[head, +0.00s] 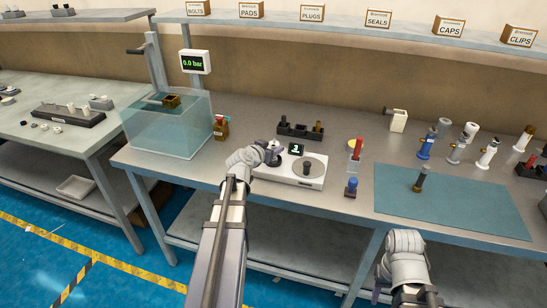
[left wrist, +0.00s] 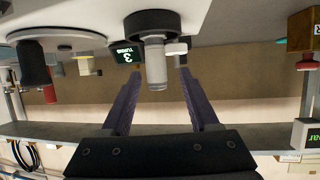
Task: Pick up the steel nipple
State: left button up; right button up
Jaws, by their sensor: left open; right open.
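The steel nipple (left wrist: 156,68) is a short grey cylinder in a dark round holder (left wrist: 153,22) on the white turntable unit, in the left wrist view, which is upside down. My left gripper (left wrist: 158,88) is open, its two purple fingers on either side of the nipple, with gaps visible. In the head view my left gripper (head: 272,152) is at the left end of the white unit (head: 290,180) and largely hides the nipple. My right gripper (head: 379,288) is low at the bottom right, in front of the bench and away from the nipple; little of its jaws shows.
A small display (head: 296,149) and a dark knob (head: 307,168) sit on the white unit. Behind is a black rack (head: 300,132). A clear water tank (head: 165,128) stands left. A blue mat (head: 455,205) with an upright fitting (head: 420,180) lies right, several valves behind it.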

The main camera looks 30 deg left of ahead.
pick_arm(q)
jog(key=b+x, duration=0.1)
jog(key=x, duration=0.3)
jog(key=shift+d+f, duration=0.1)
jog(key=shift+f, duration=0.1)
jog(key=shift+s, duration=0.1)
jog(key=shift+c, duration=0.2)
grip_shut()
